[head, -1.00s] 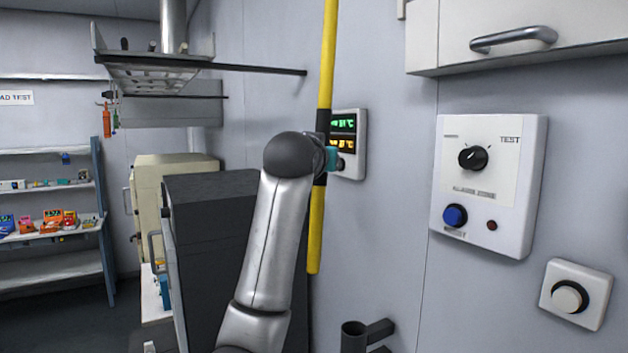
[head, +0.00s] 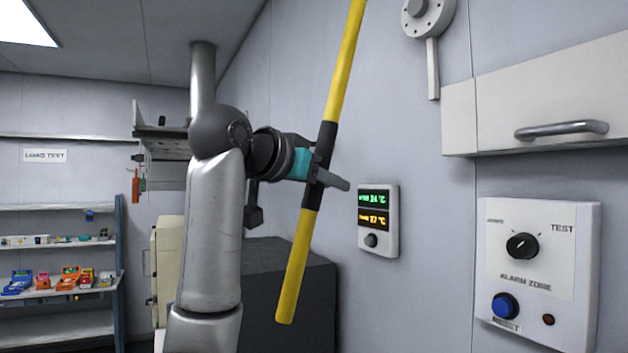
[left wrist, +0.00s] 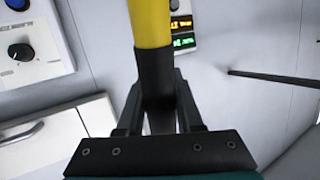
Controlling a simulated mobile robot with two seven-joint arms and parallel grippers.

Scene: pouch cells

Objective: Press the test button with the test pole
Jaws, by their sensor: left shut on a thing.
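My left gripper (head: 318,172) is shut on the black grip of the yellow test pole (head: 338,75) and holds it clear of the wall. The pole leans, its top to the right and out of the frame; its lower end (head: 285,318) hangs free. In the left wrist view the pole (left wrist: 150,22) rises from between the jaws (left wrist: 160,115) and leaves at the top edge. A white wall panel (head: 490,265) carries a knob, the word TEST, a blue button (head: 505,305) and a small red lamp. No button clearly marked as the test button shows. My right gripper is out of view.
A round grey wall device (head: 428,14) is partly cut off at the top. A display (head: 378,220) hangs behind the pole. A white wall cabinet (head: 545,92) with a handle is at the right. A dark cabinet (head: 285,290) stands below; shelves (head: 60,297) are at the far left.

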